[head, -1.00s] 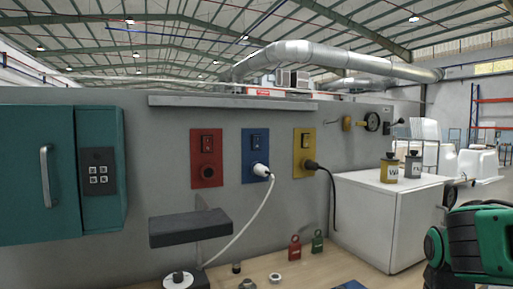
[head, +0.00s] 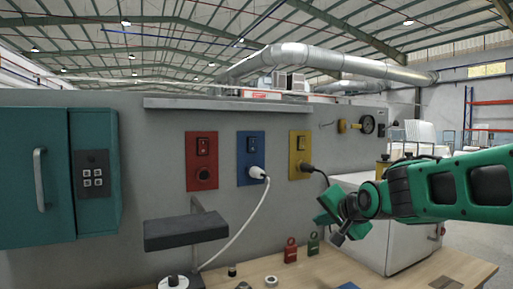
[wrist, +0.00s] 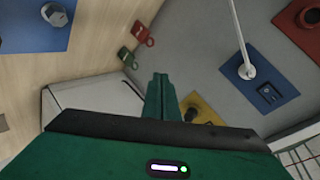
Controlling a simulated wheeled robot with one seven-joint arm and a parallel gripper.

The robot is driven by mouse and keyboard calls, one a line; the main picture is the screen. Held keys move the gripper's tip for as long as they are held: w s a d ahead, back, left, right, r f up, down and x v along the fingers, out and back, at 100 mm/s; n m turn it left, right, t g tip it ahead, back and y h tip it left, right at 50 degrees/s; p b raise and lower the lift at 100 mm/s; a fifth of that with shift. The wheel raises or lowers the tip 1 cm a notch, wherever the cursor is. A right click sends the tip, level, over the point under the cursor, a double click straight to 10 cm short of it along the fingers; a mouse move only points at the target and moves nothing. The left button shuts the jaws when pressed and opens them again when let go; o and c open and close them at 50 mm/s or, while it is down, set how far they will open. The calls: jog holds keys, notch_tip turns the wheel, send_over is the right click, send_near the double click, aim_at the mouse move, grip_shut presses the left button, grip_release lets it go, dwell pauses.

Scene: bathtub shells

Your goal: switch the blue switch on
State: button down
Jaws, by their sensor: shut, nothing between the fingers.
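The blue panel (head: 244,176) is on the grey wall between a red and a yellow panel. Its dark rocker switch (head: 252,144) sits above a white plug (head: 257,172) with a white cable. The rocker's position is too small to tell. In the wrist view the blue switch (wrist: 267,93) shows at the right, with the white cable beside it. My gripper (wrist: 160,78) is shut and empty, apart from the panels. In the head view my gripper (head: 328,208) is right of and below the blue panel, in front of the white cabinet.
The red panel (head: 202,180) and yellow panel (head: 299,170) flank the blue one. A teal cabinet (head: 35,220) is at far left.

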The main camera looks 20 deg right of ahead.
aim_at(254, 140)
jog(key=w+a+r+m+t+y, duration=0.2)
jog(key=w+a+r+t, duration=0.1)
jog(key=r, duration=0.6)
jog(key=w+a+r+m+t+y, duration=0.2)
jog(key=w+a+r+t, duration=0.2)
jog(key=a+r, duration=0.3)
notch_tip(254, 140, up, 2)
jog(key=shift+w+r, duration=0.15)
jog(key=shift+w, duration=0.55)
jog(key=x, duration=1.4)
